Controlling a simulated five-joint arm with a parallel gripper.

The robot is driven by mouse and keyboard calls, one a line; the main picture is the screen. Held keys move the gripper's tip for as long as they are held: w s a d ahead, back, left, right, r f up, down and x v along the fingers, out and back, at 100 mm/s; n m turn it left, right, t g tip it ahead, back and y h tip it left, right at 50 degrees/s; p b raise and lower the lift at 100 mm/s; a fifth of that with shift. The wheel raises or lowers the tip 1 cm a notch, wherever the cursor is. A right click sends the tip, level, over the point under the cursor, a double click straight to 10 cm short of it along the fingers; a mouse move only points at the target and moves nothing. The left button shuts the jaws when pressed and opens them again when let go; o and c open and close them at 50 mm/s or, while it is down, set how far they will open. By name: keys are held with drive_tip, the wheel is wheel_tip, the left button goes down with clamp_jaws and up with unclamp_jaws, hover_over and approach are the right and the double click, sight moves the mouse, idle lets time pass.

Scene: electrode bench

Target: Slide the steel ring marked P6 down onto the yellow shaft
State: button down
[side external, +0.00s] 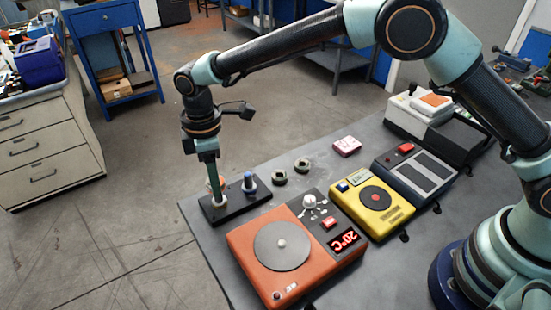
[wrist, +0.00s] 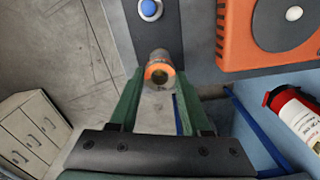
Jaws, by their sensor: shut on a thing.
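My gripper (side external: 213,178) points down over the left end of a dark base plate (side external: 234,207). In the wrist view my gripper (wrist: 159,80) has its green fingers shut on a round steel piece with an orange rim (wrist: 158,73), which I take for the steel ring. No P6 marking is legible. In the side view the fingers mostly hide this piece.
An orange hotplate (side external: 250,272) stands close on the right of the plate. Two small dark round parts (side external: 279,177) (side external: 302,165) and a pink block (side external: 347,146) lie behind it. A yellow device (side external: 372,199) stands farther right. The bench's left edge is near the plate.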

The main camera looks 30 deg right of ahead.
drive_tip(key=shift+f, duration=0.9)
unclamp_jaws()
idle(0.8)
drive_tip(key=shift+r, duration=3.5)
